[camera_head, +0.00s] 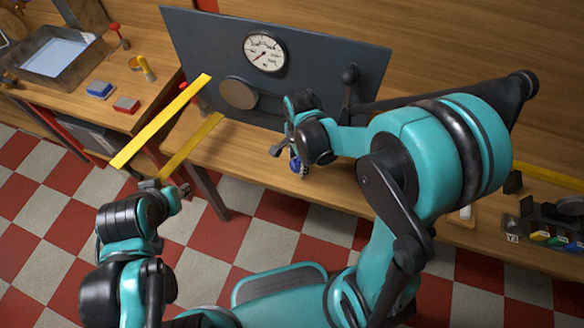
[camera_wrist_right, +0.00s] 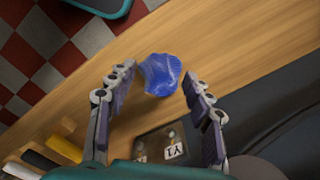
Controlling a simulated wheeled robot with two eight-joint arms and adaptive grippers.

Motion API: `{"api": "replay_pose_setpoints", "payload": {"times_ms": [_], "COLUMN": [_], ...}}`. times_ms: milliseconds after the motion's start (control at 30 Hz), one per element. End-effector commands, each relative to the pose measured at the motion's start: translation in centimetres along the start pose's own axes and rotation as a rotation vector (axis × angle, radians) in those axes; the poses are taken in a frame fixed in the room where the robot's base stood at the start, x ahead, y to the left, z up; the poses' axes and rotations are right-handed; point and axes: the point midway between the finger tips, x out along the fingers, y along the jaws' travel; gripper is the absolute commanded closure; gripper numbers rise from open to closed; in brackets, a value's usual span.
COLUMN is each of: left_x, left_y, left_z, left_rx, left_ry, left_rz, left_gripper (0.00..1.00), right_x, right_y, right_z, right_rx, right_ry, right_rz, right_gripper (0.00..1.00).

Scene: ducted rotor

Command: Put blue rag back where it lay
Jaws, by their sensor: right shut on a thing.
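The blue rag (camera_wrist_right: 161,75) is a crumpled bundle between the fingertips of my right gripper (camera_wrist_right: 153,80) in the right wrist view. That gripper is shut on it. In the head view my right gripper (camera_head: 286,150) is over the front part of the bench below the grey panel, and a little of the rag (camera_head: 296,164) shows under it. The rest is hidden by the gripper. I cannot tell whether the rag touches the wood. My left gripper (camera_head: 166,185) is in front of the bench over the floor, its fingers apart and seemingly empty.
A dark panel (camera_head: 200,45) with a round gauge (camera_head: 265,53) and a lever (camera_head: 349,78) stands behind my right gripper. The left bench holds a metal tray (camera_head: 58,55), a blue block (camera_head: 100,89) and a red block (camera_head: 127,104).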

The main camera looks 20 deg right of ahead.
Motion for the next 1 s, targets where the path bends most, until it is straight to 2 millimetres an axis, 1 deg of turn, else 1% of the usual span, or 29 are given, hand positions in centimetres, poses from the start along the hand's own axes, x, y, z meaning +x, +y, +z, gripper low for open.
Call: {"api": "replay_pose_setpoints", "payload": {"times_ms": [33,167,267,367,500,533,767,867,900,933,967,1000], "left_x": [0.4,0.6,0.7,1.2,2.1,2.1,2.0,2.2,2.1,2.1,2.1,2.1], "left_y": [0.0,0.0,0.0,0.0,0.0,0.0,0.0,0.0,0.0,0.0,0.0,0.0], "left_z": [0.3,0.4,0.5,0.8,1.5,1.5,1.4,1.6,1.5,1.5,1.5,1.5], "left_rx": [0.0,0.0,0.0,0.0,0.0,0.0,0.0,0.0,0.0,0.0,0.0,0.0], "left_ry": [0.0,0.0,0.0,0.0,0.0,0.0,0.0,0.0,0.0,0.0,0.0,0.0], "left_rz": [0.0,0.0,0.0,0.0,0.0,0.0,0.0,0.0,0.0,0.0,0.0,0.0], "left_gripper": [0.66,0.66,0.66,0.66,0.66,0.66,0.66,0.66,0.66,0.66,0.66,0.66], "right_x": [0.7,1.3,1.8,3.0,5.2,5.4,5.3,5.6,5.5,5.5,5.5,5.5], "right_y": [-0.7,-1.7,-1.9,-1.9,-1.8,-1.8,-1.7,-1.7,-1.7,-1.7,-1.7,-1.7], "right_z": [0.4,1.0,1.1,1.1,1.1,1.1,1.1,1.1,1.1,1.1,1.1,1.1], "right_rx": [-0.002,-0.001,0.0,0.001,0.001,0.001,0.001,0.001,0.001,0.001,0.001,0.001], "right_ry": [0.0,0.0,0.0,0.0,0.0,0.0,0.0,0.0,0.0,0.0,0.0,0.0], "right_rz": [0.0,0.0,0.001,0.001,0.0,0.0,0.0,0.0,0.0,0.0,0.0,0.0], "right_gripper": [0.72,0.72,0.72,0.72,0.72,0.72,0.72,0.72,0.41,0.33,0.27,0.27]}}
